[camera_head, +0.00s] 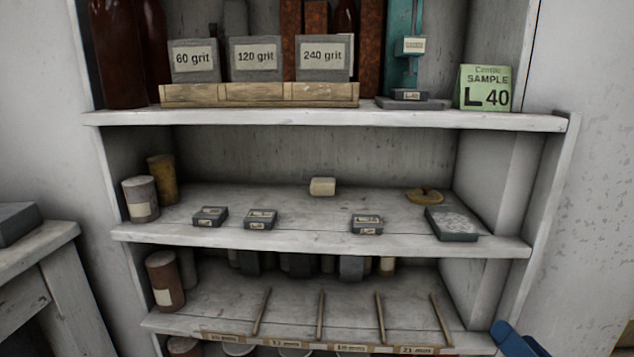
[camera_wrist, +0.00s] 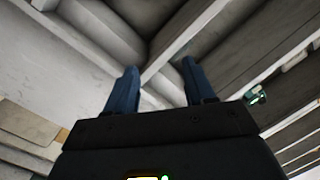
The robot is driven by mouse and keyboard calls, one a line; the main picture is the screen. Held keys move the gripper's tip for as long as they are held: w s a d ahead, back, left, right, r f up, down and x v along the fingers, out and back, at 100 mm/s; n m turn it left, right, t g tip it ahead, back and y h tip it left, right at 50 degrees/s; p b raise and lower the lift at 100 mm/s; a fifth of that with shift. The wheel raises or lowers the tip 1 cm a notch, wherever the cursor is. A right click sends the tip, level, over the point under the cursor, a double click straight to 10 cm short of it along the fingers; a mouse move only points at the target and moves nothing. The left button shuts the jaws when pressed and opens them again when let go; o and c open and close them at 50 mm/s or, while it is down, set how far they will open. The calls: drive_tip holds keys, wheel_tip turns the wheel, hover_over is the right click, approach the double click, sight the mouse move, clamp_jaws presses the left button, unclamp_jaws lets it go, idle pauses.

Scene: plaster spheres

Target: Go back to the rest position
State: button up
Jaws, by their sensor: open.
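My gripper (camera_wrist: 158,85) shows in the wrist view with its two blue fingers spread apart and nothing between them. Past the fingers are pale grey wooden beams or boards. In the head view a blue part of my arm or gripper (camera_head: 514,340) shows at the bottom right corner, in front of the right end of the lower shelf. The rest of the arm is out of that view.
A white shelf unit (camera_head: 330,118) fills the head view. Its middle shelf holds small grey labelled blocks (camera_head: 261,219), a pale block (camera_head: 322,187) and a grey tray (camera_head: 452,223). Thin rods (camera_head: 320,315) lie on the lower shelf. A bench (camera_head: 35,240) stands left.

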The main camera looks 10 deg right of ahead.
drive_tip(key=s+a+f+n+g, duration=0.1)
drive_tip(key=s+a+f, duration=0.3)
drive_tip(key=s, duration=0.2)
drive_tip(key=s+a+f+n+g, duration=0.1)
drive_tip(key=s+a+f, duration=0.2)
drive_tip(key=s, duration=0.4)
drive_tip(key=s+a+n+y, duration=0.1)
drive_tip(key=s+a+n, duration=0.1)
drive_tip(key=s, duration=0.5)
drive_tip(key=s+a+r+n+y, duration=0.1)
drive_tip(key=s+a+n, duration=0.2)
drive_tip(key=s, duration=0.5)
drive_tip(key=shift+s+r+n, duration=0.15)
drive_tip(key=shift+r+n, duration=0.1)
drive_tip(key=shift+n, duration=0.45)
drive_tip(key=shift+a, duration=0.1)
